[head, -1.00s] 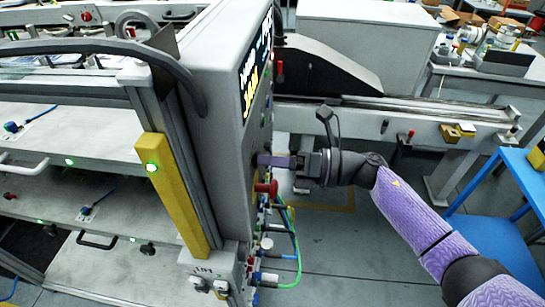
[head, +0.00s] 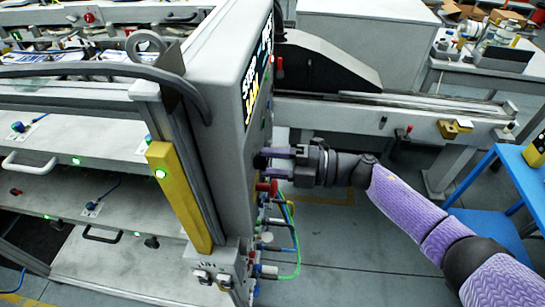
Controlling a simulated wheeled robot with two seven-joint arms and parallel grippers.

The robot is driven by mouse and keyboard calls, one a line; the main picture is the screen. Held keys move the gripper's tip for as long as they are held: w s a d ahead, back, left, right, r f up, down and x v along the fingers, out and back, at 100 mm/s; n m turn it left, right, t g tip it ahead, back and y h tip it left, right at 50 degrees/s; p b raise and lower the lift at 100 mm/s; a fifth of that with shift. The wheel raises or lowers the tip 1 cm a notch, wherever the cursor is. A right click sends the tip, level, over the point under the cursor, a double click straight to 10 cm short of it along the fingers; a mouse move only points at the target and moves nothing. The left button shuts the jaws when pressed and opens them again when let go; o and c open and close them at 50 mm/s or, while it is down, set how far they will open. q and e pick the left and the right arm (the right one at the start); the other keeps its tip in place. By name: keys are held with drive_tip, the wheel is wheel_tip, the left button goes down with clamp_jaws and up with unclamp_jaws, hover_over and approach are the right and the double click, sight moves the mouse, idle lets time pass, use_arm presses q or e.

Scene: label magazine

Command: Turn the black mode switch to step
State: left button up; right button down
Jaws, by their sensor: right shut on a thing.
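The grey control cabinet (head: 217,130) stands upright at the centre of the head view, its panel seen nearly edge-on and facing right. My right gripper (head: 270,160) reaches in from the right with its fingertips at the panel face. It is shut on a small dark part there, which fits the black mode switch (head: 260,160); the fingers hide most of it, and its setting cannot be read. A red knob (head: 265,187) sits just below the gripper. My left gripper is not in view.
Blue and green hoses (head: 297,240) hang from fittings below the gripper. A grey rail (head: 400,115) runs behind my arm, and a blue table (head: 520,175) stands at the right. Open shelves (head: 70,190) lie left.

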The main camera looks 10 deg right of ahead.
drive_tip(key=shift+m+p, duration=0.3)
drive_tip(key=shift+m, duration=0.7)
drive_tip(key=shift+c, duration=1)
unclamp_jaws()
drive_tip(key=b+v, duration=0.2)
drive_tip(key=v, duration=0.8)
drive_tip(key=shift+b, duration=0.4)
